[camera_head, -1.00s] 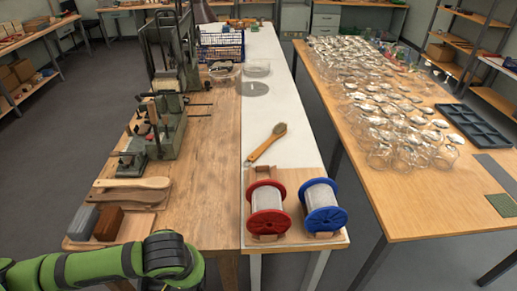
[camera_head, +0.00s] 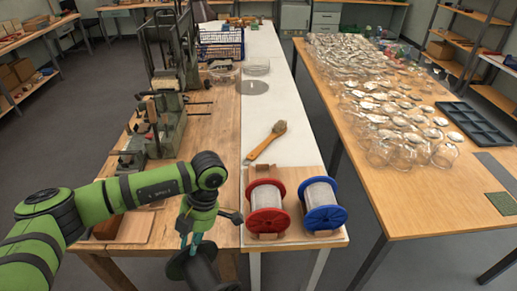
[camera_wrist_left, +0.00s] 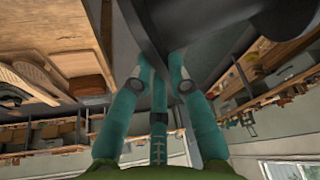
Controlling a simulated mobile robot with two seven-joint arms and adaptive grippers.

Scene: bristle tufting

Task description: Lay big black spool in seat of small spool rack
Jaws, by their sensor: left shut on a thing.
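The big black spool (camera_head: 203,270) hangs in front of the wooden table's near edge, tilted, at the bottom of the head view. My left gripper (camera_head: 190,242) is shut on it from above. In the left wrist view the dark spool (camera_wrist_left: 165,25) fills the top, against the teal fingers (camera_wrist_left: 162,75). The small wooden spool rack (camera_head: 312,177) stands on the white table's near end, right of my gripper. A red-flanged spool (camera_head: 266,218) and a blue-flanged spool (camera_head: 325,215) sit in it and cover much of it. My right gripper is not in view.
A wooden-handled brush (camera_head: 268,140) lies on the white table (camera_head: 265,110) behind the rack. A machine (camera_head: 165,120) stands on the wooden table at left. Glass jars (camera_head: 405,120) crowd the right table. My left arm crosses the wooden table's near end.

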